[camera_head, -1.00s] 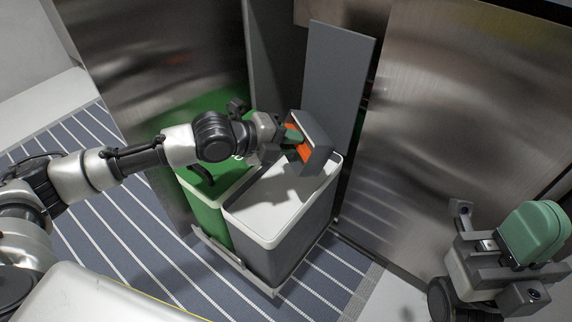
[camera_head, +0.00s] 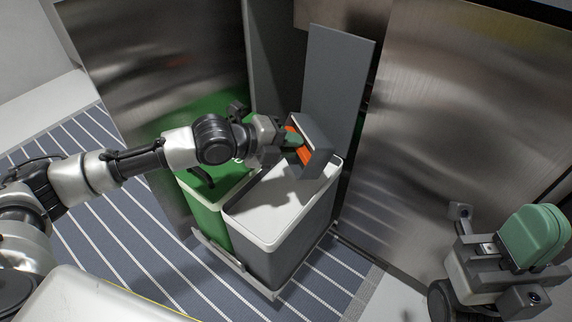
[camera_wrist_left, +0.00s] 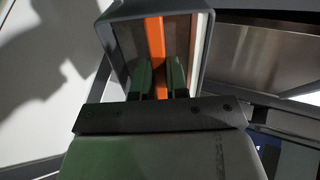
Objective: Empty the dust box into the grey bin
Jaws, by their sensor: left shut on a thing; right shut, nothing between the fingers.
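The dust box (camera_head: 318,148) is a dark grey box with an orange strip. It is tilted above the back right part of the grey bin (camera_head: 272,252). My left gripper (camera_head: 293,140) is shut on the orange strip. In the left wrist view, its green fingers (camera_wrist_left: 160,78) are either side of that strip (camera_wrist_left: 155,42), inside the box's grey frame (camera_wrist_left: 118,45). The grey bin has a white rim and a pale top; I cannot tell how deep it is. The dust box's contents are not clear. My right gripper (camera_head: 536,236), with green fingers, is shut and empty at the lower right.
A green bin (camera_head: 208,212) stands left of the grey bin, in the same pull-out frame (camera_head: 225,268). A grey upright panel (camera_head: 338,85) stands behind. Steel fronts (camera_head: 460,130) rise at both sides. A striped runner (camera_head: 130,235) covers the floor.

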